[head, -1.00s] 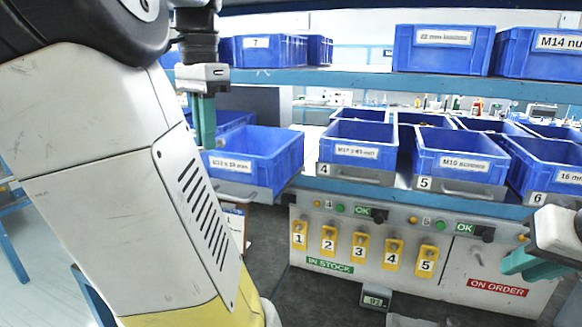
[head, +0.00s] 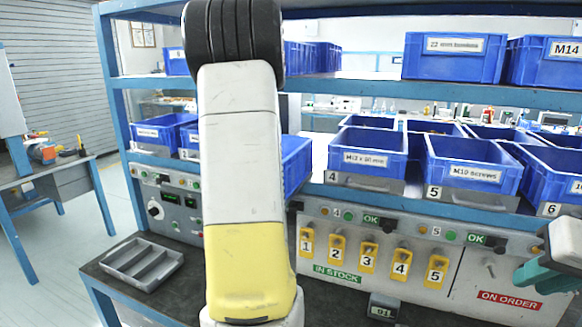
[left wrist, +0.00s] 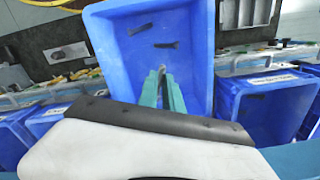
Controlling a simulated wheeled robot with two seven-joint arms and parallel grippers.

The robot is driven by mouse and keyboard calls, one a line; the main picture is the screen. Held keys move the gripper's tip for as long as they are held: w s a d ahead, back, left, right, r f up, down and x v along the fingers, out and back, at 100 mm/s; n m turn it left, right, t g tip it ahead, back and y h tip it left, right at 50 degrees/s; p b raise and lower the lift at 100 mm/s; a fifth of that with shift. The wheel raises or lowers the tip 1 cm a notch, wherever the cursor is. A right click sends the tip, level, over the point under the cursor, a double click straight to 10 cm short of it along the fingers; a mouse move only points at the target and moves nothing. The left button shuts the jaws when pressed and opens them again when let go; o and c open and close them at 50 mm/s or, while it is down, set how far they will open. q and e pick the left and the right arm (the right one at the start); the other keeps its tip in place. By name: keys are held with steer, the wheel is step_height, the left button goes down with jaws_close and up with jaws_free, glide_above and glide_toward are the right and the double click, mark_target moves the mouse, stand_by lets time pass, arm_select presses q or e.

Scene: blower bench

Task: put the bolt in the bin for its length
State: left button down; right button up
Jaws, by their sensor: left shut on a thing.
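In the left wrist view my left gripper (left wrist: 162,84) has its green fingers shut on a small bolt (left wrist: 161,69), of which only a little shows at the tips. The fingers are over the near part of an open blue bin (left wrist: 200,70); I cannot tell how high. Two dark bolts (left wrist: 166,45) lie apart on that bin's floor. In the head view my left arm hides this gripper and much of a blue bin (head: 296,162). My right gripper (head: 535,275) is at the right edge, clear of the bins; its finger gap is unclear.
More blue bins stand on the shelf, one labelled M10 screws (head: 470,175) and one M12 with an unclear length (head: 366,160). Numbered yellow tags (head: 369,257) hang on the front panel. A grey divided tray (head: 142,263) lies on the lower bench at left.

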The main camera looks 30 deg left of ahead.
arm_select(q)
step_height(320, 180, down, 12)
steer(key=shift+s+r, duration=0.15)
stand_by(0.4)
steer(key=c, duration=1.5)
jaws_free()
step_height(320, 180, up, 12)
steer(key=shift+d, duration=0.1)
